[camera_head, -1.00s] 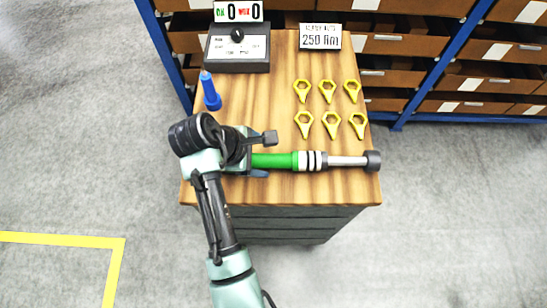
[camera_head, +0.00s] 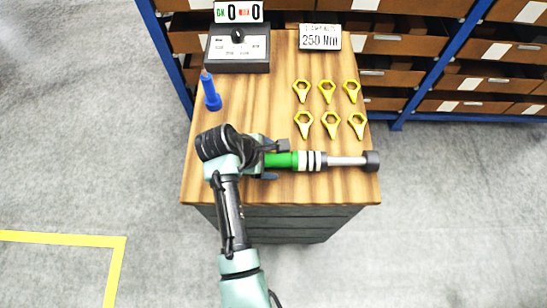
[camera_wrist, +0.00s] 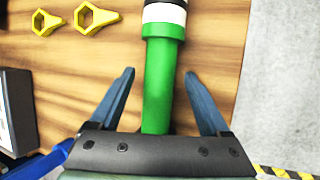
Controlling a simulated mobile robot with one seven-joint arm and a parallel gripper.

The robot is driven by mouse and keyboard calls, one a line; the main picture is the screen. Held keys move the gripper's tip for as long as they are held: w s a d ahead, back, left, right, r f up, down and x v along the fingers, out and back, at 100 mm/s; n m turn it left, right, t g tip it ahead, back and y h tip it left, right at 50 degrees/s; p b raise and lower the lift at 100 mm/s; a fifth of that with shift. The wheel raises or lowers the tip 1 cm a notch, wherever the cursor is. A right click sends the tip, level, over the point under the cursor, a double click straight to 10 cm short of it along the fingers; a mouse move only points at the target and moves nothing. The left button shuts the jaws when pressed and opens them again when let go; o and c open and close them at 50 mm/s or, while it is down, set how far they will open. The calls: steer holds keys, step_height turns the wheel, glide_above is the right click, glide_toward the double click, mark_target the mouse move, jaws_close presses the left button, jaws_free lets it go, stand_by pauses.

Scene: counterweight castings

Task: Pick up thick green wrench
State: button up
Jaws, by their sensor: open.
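The thick green wrench (camera_head: 283,160) lies across the front of the wooden bench top, its green handle to the left and its steel shaft and dark head to the right. In the wrist view its green handle (camera_wrist: 159,85) runs between the two fingers. My gripper (camera_head: 276,160) is at the handle's left part, hiding its end. In the wrist view my gripper (camera_wrist: 158,78) is open, one finger on each side of the handle, with a gap visible on both sides.
A blue tool (camera_head: 211,93) stands at the left. A black box with a dial (camera_head: 237,50) and a 250 Nm sign (camera_head: 320,38) are at the back. Drawer shelves (camera_head: 470,60) stand behind.

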steer(key=shift+f, duration=0.15)
jaws_close()
steer(key=shift+w, duration=0.1)
stand_by(0.3)
steer(key=shift+r, duration=0.2)
